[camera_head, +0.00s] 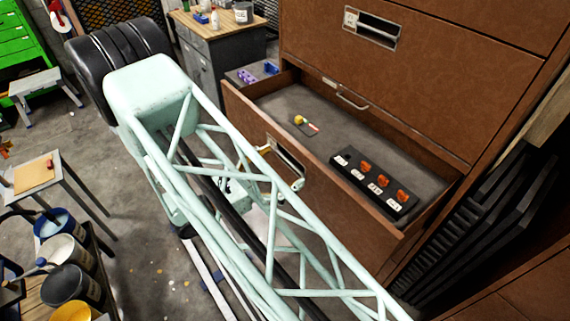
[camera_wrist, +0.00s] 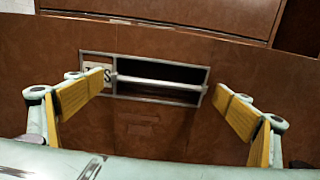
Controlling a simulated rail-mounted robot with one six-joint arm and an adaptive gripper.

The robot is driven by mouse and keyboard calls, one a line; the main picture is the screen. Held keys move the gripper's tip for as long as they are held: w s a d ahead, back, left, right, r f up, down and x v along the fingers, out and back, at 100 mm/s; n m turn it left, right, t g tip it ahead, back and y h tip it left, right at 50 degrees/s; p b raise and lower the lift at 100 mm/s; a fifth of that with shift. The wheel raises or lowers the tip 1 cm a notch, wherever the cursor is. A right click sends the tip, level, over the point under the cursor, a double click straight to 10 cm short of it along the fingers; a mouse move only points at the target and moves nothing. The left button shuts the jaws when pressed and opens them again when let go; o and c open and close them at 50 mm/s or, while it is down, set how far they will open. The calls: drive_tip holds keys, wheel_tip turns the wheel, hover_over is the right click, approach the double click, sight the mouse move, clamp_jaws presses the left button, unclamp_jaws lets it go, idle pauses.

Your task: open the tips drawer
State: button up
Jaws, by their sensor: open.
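The drawer (camera_head: 247,105) stands pulled out of the brown cabinet. Its recessed handle with a pale bar (camera_wrist: 160,82) faces me in the wrist view. A label (camera_wrist: 97,73) left of the handle is partly hidden; an S shows. My gripper (camera_wrist: 160,90) is open and empty, with one yellow-padded finger on each side of the handle. Neither finger visibly grips the bar. In the head view my arm hides much of the gripper by the drawer front. Inside the drawer, a black holder (camera_head: 347,178) carries several orange tips, and a small yellow-and-red item (camera_head: 302,121) lies apart.
Another drawer front with a recessed handle (camera_head: 372,29) is above, shut. A workbench (camera_head: 205,50) stands behind. Paint buckets (camera_head: 68,285) and a small table (camera_head: 62,180) are at the left. Dark slatted pieces (camera_head: 480,200) stand right of the cabinet.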

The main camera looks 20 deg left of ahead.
drive_tip(key=v, duration=1.1)
drive_tip(key=shift+s, duration=0.2)
drive_tip(key=shift+a, duration=0.15)
idle(0.4)
drive_tip(key=w+d+r+m+g+h, duration=0.3)
drive_tip(key=w+d+r+m+g, duration=0.15)
drive_tip(key=d+r, duration=0.65)
drive_tip(key=s+d+r+m+g+y+p, duration=0.1)
drive_tip(key=s+d+r+m+g, duration=0.2)
drive_tip(key=d, duration=0.6)
drive_tip(key=s+d+r+m+g+p, duration=0.1)
drive_tip(key=d+r+m+g, duration=0.25)
drive_tip(key=d+g, duration=0.45)
drive_tip(key=s+d+r+m+g+y+p, duration=0.1)
drive_tip(key=s+d+r+m+g, duration=0.2)
drive_tip(key=d, duration=0.8)
drive_tip(key=s+d+r+m+t+y+b, duration=0.1)
drive_tip(key=s+d+r+m+t+y, duration=0.2)
drive_tip(key=s, duration=0.7)
drive_tip(key=s+d+r+m+t+y+b, duration=0.2)
drive_tip(key=s+d+r+m+t+y, duration=0.2)
drive_tip(key=s+d+r+m+y, duration=0.3)
drive_tip(key=shift+s+d+r+m+y, duration=0.3)
drive_tip(key=shift+s+r+m+y, duration=0.2)
drive_tip(key=shift+s+r+m, duration=2.5)
